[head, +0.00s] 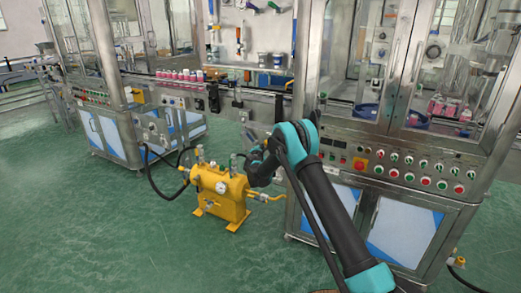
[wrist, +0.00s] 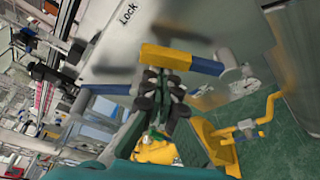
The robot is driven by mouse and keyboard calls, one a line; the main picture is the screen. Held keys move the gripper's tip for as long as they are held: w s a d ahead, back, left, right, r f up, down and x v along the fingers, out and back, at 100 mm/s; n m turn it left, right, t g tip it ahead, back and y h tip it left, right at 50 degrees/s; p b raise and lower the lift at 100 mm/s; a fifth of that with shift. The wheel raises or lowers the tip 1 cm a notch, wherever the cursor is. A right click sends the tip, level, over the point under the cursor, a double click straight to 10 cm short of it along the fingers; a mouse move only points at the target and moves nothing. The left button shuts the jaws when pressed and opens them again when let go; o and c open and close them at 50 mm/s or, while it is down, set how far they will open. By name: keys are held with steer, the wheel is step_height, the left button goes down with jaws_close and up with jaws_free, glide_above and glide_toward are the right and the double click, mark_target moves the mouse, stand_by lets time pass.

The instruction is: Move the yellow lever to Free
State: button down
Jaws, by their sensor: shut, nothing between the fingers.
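A yellow block (wrist: 166,57), which looks like the yellow lever, shows in the upper middle of the wrist view, with blue bar sections on either side. A pale panel behind it bears the word "Lock" (wrist: 128,13); no "Free" label is readable. My gripper (wrist: 162,78) is shut and empty, its dark fingers just below the yellow block. I cannot tell whether they touch it. In the head view the lever cannot be made out, and the end of my arm hides part of the area in front of the machine.
A yellow tank unit (head: 220,195) with gauges and hoses stands on the green floor left of my arm. A steel machine with a button panel (head: 410,170) stands close on the right. Red-pink cans (head: 178,75) line the conveyor behind. Open floor lies at front left.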

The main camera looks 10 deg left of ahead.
steer(key=shift+d, duration=0.1)
stand_by(0.3)
steer(key=s+d+r+m+t, duration=0.1)
steer(key=s+d+m, duration=0.1)
steer(key=d+m, duration=0.3)
steer(key=shift+s+d+r+t, duration=0.3)
steer(key=shift+d+t, duration=0.1)
steer(key=shift+d, duration=0.65)
steer(key=shift+d+f, duration=0.1)
steer(key=shift+d, duration=0.25)
stand_by(0.4)
